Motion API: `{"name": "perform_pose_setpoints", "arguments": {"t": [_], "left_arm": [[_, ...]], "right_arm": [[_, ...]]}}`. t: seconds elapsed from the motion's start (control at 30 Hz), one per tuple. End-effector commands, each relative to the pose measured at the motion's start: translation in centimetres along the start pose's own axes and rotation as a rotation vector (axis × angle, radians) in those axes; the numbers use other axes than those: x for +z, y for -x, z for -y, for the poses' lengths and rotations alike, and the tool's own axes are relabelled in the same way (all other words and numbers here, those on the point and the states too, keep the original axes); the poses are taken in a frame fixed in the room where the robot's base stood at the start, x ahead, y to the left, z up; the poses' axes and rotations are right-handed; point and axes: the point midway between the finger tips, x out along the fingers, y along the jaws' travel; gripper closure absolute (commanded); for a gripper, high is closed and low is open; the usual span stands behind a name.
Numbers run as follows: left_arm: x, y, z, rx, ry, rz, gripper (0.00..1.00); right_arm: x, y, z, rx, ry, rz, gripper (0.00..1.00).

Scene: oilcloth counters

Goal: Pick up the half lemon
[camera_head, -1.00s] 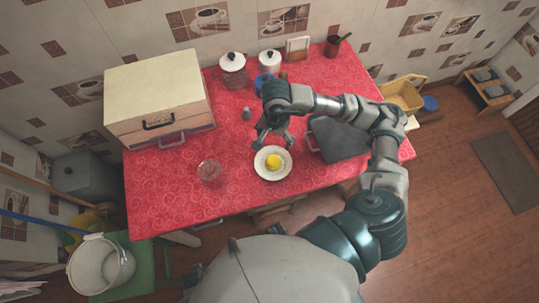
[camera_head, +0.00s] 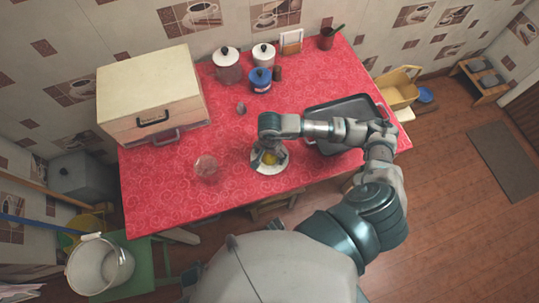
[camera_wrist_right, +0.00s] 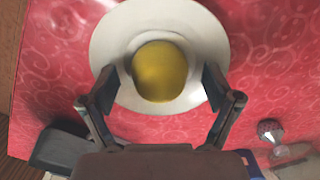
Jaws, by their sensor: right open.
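The half lemon (camera_wrist_right: 160,71) is yellow and sits on a white plate (camera_wrist_right: 112,46) in the right wrist view. In the head view the lemon (camera_head: 270,159) shows partly under my right gripper, on the plate (camera_head: 272,170) near the counter's front edge. My right gripper (camera_wrist_right: 158,88) is open, with one finger on each side of the lemon and a visible gap to it on both sides. In the head view the right gripper (camera_head: 268,152) is over the plate. My left gripper is not in view.
A dark tray (camera_head: 345,109) lies right of the plate, beneath my right forearm. A clear glass (camera_head: 206,168) stands left of the plate. Lidded jars (camera_head: 228,66) and a blue jar (camera_head: 260,80) stand behind. A bread box (camera_head: 150,95) is at the left.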

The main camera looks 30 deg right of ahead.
Motion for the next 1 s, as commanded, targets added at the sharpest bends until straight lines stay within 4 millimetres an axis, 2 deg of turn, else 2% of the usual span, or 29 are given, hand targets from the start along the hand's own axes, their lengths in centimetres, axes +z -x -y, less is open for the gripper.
{"name": "perform_pose_setpoints", "arguments": {"t": [0.2, 0.27, 0.47, 0.8, 1.0], "left_arm": [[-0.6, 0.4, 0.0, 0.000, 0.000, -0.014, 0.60], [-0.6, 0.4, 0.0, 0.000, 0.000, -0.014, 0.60], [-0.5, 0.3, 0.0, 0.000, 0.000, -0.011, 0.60], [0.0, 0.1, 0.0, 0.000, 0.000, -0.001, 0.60], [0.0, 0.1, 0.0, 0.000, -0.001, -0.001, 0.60]], "right_arm": [[0.0, -0.1, 0.0, -0.001, 0.000, 0.000, 0.11], [0.0, -0.1, 0.0, -0.001, 0.000, 0.000, 0.24], [0.0, -0.1, 0.0, 0.000, 0.000, 0.000, 0.74], [0.0, 0.1, 0.0, 0.000, 0.000, 0.000, 0.76], [-0.1, 1.5, 0.0, -0.002, 0.001, -0.001, 0.76]]}}
